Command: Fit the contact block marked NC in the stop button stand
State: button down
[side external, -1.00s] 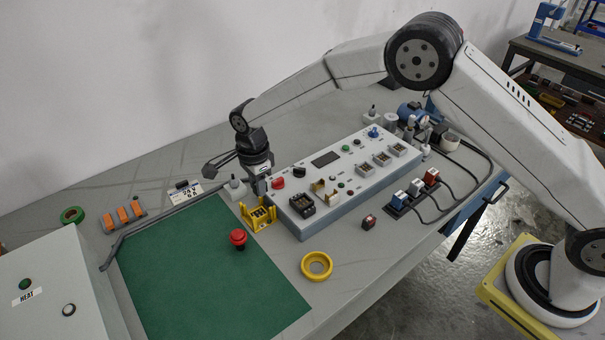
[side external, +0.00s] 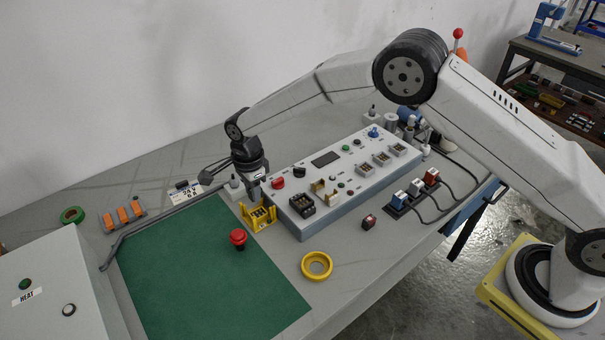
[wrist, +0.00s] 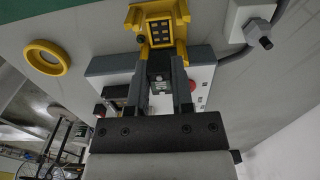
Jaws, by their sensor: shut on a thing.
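The yellow stop button stand (side external: 262,224) is on the bench at the green mat's right edge. In the wrist view it is at the top (wrist: 181,27), with a dark face carrying several pale squares. My gripper (side external: 256,200) is just above the stand, pointing down. In the wrist view my gripper (wrist: 158,62) is shut on a small dark block (wrist: 159,72) between its fingers. The held block points toward the stand; any NC marking is unreadable, and I cannot tell if it touches the stand. A red mushroom button (side external: 238,236) stands on the mat.
The grey control panel (side external: 335,180) stands close to the right of the stand. A yellow ring (side external: 317,265) lies in front of it. A grey post (side external: 235,187) is behind the stand. The green mat (side external: 200,285) is mostly clear.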

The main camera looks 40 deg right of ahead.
aim_at(256, 215)
jog(key=shift+f, duration=1.95)
jog(key=shift+f, duration=1.2)
dwell(1.1)
jog(key=shift+c, duration=2.1)
grip_release()
jog(key=shift+f, duration=0.1)
jog(key=shift+r, duration=0.25)
